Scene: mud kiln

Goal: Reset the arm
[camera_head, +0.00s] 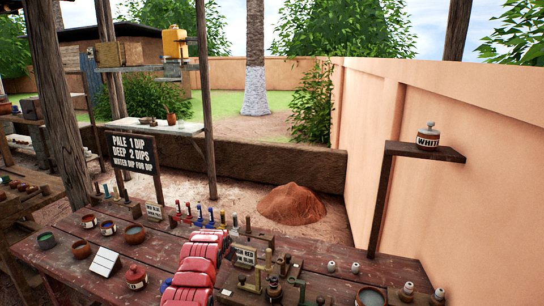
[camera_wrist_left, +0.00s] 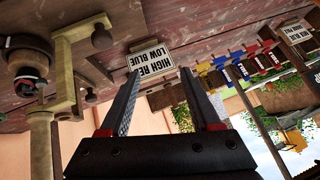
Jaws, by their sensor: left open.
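My left arm, with red and white covers, reaches up from the bottom of the head view over the wooden table; its gripper cannot be made out there. In the left wrist view my left gripper (camera_wrist_left: 157,85) is open, its two dark fingers apart with nothing between them. A white sign reading "HIGH RED LOW BLUE" (camera_wrist_left: 168,56) shows upside down beyond the fingertips. A brass stand (camera_wrist_left: 62,75) is to the left of the fingers. My right gripper is in neither view.
The wooden table (camera_head: 325,284) holds several bowls, small pots and coloured stamps. A lidded jar (camera_head: 428,136) stands on a wall shelf (camera_head: 405,150) at the right. A black dipping sign (camera_head: 133,154) stands at the back left. A reddish mound (camera_head: 291,203) lies behind the table.

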